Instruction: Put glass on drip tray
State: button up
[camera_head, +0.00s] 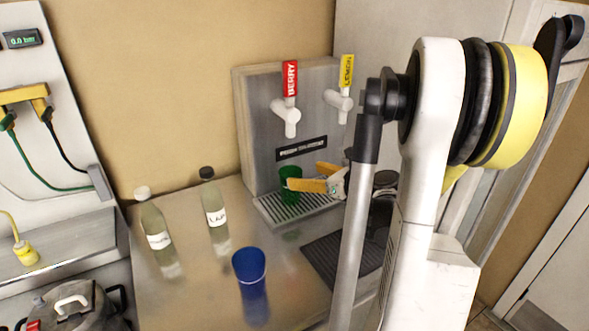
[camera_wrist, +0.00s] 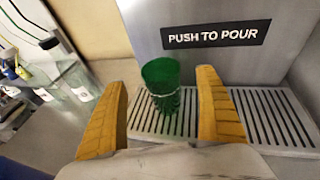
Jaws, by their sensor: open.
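The green glass (camera_head: 287,174) is upright at the slatted metal drip tray (camera_head: 322,207), below the tap with the red BERRY handle (camera_head: 290,78). In the wrist view the glass (camera_wrist: 161,75) appears to stand on the slats of the tray (camera_wrist: 275,117), near its left end. My gripper (camera_head: 306,177) is open, with one yellow finger on each side of the glass. In the wrist view a gap shows between the glass and each finger of my gripper (camera_wrist: 162,80).
A second tap with a yellow LEMON handle (camera_head: 347,70) is to the right. Two labelled bottles (camera_head: 155,226) (camera_head: 214,207) and a blue cup (camera_head: 249,265) stand on the metal counter (camera_head: 190,300). A dark ribbed mat (camera_head: 325,258) lies before the tray.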

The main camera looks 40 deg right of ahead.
jog(key=p+v, duration=0.1)
jog(key=v, duration=0.4)
